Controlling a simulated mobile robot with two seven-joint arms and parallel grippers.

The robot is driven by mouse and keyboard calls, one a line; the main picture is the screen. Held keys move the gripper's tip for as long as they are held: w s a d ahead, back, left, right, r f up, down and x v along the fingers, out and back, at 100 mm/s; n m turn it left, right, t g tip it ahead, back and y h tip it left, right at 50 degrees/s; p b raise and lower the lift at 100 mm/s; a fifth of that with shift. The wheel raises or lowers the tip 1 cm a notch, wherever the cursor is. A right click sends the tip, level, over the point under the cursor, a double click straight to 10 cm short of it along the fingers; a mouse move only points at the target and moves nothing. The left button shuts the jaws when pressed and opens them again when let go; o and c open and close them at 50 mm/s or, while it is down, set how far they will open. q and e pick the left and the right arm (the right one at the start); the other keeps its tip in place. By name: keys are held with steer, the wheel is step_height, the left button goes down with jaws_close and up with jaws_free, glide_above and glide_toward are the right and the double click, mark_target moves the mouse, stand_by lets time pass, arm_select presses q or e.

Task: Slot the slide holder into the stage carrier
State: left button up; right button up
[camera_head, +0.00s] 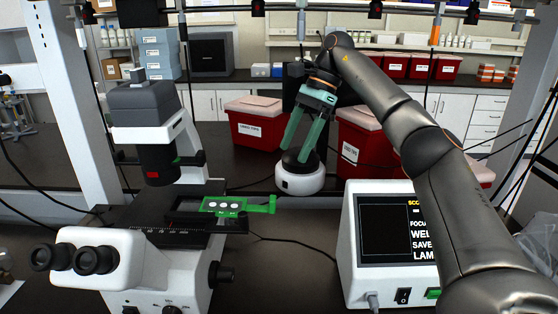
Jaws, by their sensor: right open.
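The green slide holder (236,205) lies flat at the right side of the black microscope stage (150,210), with pale round spots on its plate and a tab sticking out to the right. It overlaps the dark stage carrier (190,219); I cannot tell whether it is fully seated there. My right gripper (296,152), with teal fingers, is open and empty. It hangs above and to the right of the holder, clear of it, with its fingers pointing down. My left gripper is not in view.
A white round device with a black top (300,180) stands behind my right fingertips. A white control box with a screen (385,240) stands at the right. The microscope head (145,120) rises behind the stage. Red bins (255,125) stand behind. Dark bench between stage and box is clear except for cables.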

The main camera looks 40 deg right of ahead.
steer(key=shift+c, duration=0.3)
steer(key=shift+s+f, duration=0.1)
steer(key=shift+f, duration=0.05)
steer(key=shift+c, duration=0.7)
steer(key=s+f+m+h+b, duration=0.1)
steer(key=s+m+b, duration=0.1)
steer(key=s+d+f+m+t+h+b, duration=0.1)
steer(key=s+f+m+b, duration=0.1)
steer(key=m, duration=0.1)
steer(key=shift+d+b, duration=0.15)
steer(key=shift+b, duration=0.2)
steer(key=c, duration=0.8)
steer(key=shift+s+f+m+h+b, duration=0.1)
steer(key=shift+s+m+h+b, duration=0.25)
steer(key=shift+m, duration=0.25)
jaws_close()
steer(key=w+a+f+b, duration=0.2)
steer(key=w+a+f, duration=0.2)
steer(key=f, duration=0.5)
steer(key=shift+w+a+f, duration=0.15)
steer(key=shift+a, duration=0.45)
